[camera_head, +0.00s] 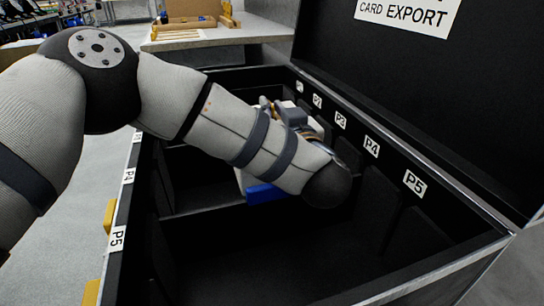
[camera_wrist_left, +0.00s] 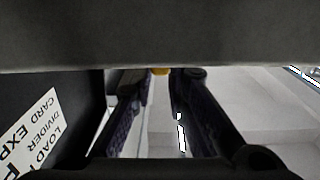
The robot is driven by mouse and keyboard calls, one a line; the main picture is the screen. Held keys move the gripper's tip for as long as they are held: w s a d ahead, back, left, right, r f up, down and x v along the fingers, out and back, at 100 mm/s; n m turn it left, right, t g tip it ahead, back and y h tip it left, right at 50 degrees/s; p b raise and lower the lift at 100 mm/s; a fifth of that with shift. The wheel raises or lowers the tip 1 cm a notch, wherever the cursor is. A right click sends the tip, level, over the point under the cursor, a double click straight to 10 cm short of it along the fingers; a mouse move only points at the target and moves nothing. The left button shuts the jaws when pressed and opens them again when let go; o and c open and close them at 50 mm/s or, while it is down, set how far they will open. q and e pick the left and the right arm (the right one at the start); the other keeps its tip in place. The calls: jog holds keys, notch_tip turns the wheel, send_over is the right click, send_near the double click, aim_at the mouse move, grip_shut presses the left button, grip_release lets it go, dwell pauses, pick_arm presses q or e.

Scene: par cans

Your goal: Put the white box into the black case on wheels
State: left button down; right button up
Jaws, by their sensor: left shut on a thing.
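The black case (camera_head: 400,270) stands open, its inside split into compartments by dark dividers, with P labels along both rims. My left arm reaches down into it, and its forearm covers much of the view. A pale box with a blue lower part (camera_head: 262,193), which I take for the white box, shows partly behind the forearm, inside the case opening. My left gripper is mostly hidden there. In the left wrist view its two fingers (camera_wrist_left: 165,85) reach up to a wide shaded grey surface, likely the held box (camera_wrist_left: 160,35). Whether it touches the case floor is hidden.
The raised lid (camera_head: 440,95) with a white label stands along the right and back. A pale table (camera_head: 215,38) with a wooden tray is beyond the case. The front compartment near P5 looks empty. Yellow parts line the case's left outside.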

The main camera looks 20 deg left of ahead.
pick_arm(q)
notch_tip(320, 180, down, 8)
jog(key=shift+f+b, duration=0.1)
jog(key=shift+b, duration=0.95)
jog(key=shift+r, duration=0.2)
